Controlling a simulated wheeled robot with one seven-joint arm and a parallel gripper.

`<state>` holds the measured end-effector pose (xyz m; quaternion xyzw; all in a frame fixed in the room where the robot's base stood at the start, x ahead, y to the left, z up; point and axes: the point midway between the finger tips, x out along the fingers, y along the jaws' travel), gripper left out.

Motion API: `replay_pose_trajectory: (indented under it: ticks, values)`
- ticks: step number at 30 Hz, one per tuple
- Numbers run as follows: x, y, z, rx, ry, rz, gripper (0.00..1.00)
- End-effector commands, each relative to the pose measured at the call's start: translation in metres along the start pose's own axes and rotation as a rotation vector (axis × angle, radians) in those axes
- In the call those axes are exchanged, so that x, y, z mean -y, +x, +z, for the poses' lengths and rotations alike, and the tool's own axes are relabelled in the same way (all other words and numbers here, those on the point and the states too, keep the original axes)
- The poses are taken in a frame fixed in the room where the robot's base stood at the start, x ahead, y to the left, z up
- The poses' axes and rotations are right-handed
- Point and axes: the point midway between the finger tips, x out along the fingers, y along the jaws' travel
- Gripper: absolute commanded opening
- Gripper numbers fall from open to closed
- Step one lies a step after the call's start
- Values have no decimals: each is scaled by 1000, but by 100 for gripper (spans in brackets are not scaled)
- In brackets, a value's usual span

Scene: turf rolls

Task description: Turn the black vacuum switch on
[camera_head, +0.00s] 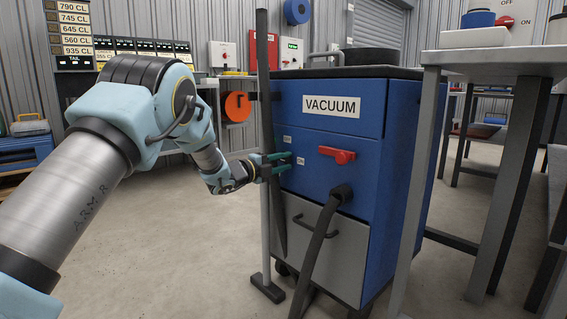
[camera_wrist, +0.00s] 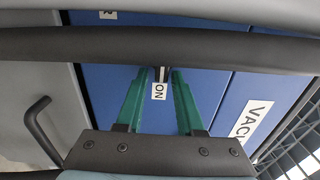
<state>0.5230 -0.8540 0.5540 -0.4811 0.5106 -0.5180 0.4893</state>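The blue vacuum cabinet (camera_head: 317,188) carries a VACUUM label (camera_head: 331,105); the label also shows in part in the wrist view (camera_wrist: 250,120). My gripper (camera_head: 289,163) is at the left part of its front. In the wrist view its green fingers (camera_wrist: 160,72) are open, one on each side of the small black switch (camera_wrist: 161,73). A gap seems to show on both sides, but I cannot tell whether a finger touches it. The ON label (camera_wrist: 158,91) sits beside the switch and also shows in the head view (camera_head: 301,161). The switch itself is hidden in the head view.
A red handle (camera_head: 338,155) is on the cabinet to the right of my gripper. A dark upright wand (camera_head: 263,80) stands close to my gripper; a dark bar (camera_wrist: 100,46) crosses the wrist view. A black hose (camera_head: 318,245) hangs in front. A metal table (camera_head: 490,57) stands right.

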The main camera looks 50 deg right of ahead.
Motion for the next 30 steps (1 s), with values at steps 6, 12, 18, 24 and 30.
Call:
replay_pose_trajectory:
  ticks: [6,12,18,24,30]
  values:
    - [0,0,0,1,0,-1,50]
    - [2,-4,1,2,-1,0,50]
    - [4,-32,1,3,-3,1,50]
    - [3,-73,2,4,-2,1,50]
    - [2,-100,1,2,-1,0,50]
